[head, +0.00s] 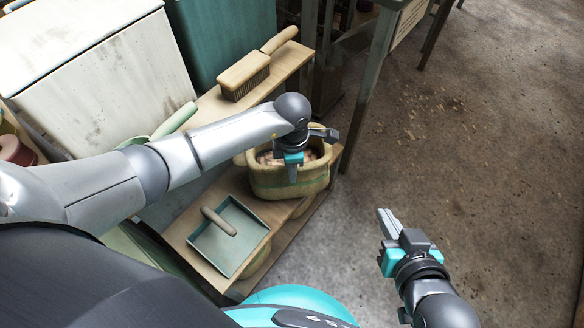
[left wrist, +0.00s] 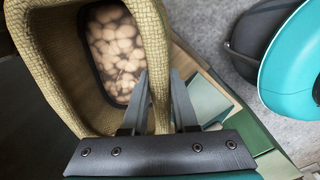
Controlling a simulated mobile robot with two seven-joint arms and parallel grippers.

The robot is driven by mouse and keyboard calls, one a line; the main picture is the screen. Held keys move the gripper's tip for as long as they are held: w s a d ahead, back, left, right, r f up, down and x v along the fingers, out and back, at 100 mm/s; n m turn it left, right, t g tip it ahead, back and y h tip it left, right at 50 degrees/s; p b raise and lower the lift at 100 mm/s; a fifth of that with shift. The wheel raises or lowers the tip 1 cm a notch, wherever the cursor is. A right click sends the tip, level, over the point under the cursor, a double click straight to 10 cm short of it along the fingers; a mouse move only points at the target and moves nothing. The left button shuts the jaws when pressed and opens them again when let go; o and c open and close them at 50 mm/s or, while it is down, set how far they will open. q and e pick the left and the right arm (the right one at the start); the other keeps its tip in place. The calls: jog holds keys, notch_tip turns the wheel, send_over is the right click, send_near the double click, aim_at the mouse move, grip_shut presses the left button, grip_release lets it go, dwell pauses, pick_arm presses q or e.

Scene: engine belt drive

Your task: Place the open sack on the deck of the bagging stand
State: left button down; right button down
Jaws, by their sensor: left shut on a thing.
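The open sack (head: 284,184) is a woven beige container with green bands, at the right end of a low wooden bench in the head view. Round tan lumps lie inside it. My left gripper (head: 292,172) is over its mouth, shut on its rim. In the left wrist view the sack's woven wall (left wrist: 158,60) runs between the two fingers (left wrist: 160,108). I cannot tell whether the sack's base touches the wood. My right gripper (head: 388,222) is over bare floor, away from the sack; its finger gap is unclear. I cannot identify the bagging stand's deck for certain.
A green dustpan (head: 226,238) lies on the bench just left of the sack. A wooden brush (head: 246,72) lies on the board behind, beside a teal bin (head: 222,30) and a white box (head: 105,85). A table leg (head: 368,85) stands behind the sack.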

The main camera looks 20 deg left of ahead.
pick_arm(q)
jog(key=shift+w, duration=0.15)
jog(key=c, duration=1.1)
grip_release()
jog(key=shift+f, duration=0.1)
jog(key=o, duration=0.4)
